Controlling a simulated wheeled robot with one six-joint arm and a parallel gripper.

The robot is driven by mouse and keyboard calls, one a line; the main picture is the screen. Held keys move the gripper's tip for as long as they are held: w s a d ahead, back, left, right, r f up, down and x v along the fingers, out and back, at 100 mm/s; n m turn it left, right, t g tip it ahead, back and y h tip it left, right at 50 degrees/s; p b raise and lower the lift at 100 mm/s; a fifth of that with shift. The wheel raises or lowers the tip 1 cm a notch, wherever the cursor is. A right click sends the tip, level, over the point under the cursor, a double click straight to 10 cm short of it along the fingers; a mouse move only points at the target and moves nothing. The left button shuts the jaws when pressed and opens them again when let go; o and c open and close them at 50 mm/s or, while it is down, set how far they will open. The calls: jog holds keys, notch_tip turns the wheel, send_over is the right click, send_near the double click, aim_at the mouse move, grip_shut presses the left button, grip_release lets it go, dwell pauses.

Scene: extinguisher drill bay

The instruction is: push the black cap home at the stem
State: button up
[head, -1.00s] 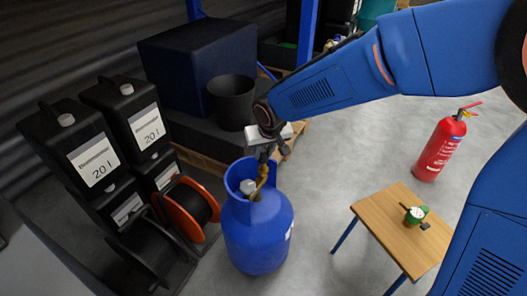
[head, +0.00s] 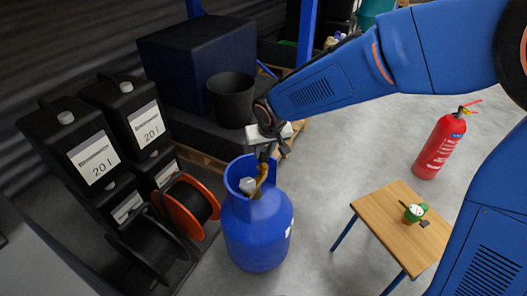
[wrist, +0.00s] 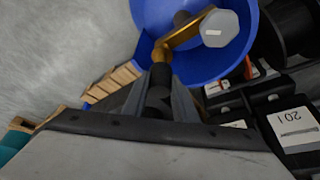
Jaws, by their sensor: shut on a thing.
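The blue gas cylinder (head: 257,235) stands upright on the floor, its open collar at the top. Inside the collar are a brass stem (head: 262,180) and a grey knob (head: 248,185). In the wrist view the brass stem (wrist: 181,36) bends toward my gripper, with the grey knob (wrist: 218,30) at its far side. My gripper (wrist: 158,103) is shut on the black cap (wrist: 160,76), which points at the stem's end. Cap and stem end appear to meet, but I cannot tell how far the cap is on. In the head view my gripper (head: 264,155) is above the collar.
Black canisters (head: 95,155) and cable reels (head: 188,208) stand left of the cylinder. A black bucket (head: 232,100) is behind it. A small wooden table (head: 385,215) with a green-and-white item and a red extinguisher (head: 438,148) are at right. Grey floor between is clear.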

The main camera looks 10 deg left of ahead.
jog(key=shift+f, duration=1.95)
dwell(1.3)
jog(key=o, duration=1.1)
jog(key=shift+o, duration=0.2)
jog(key=shift+r, duration=0.1)
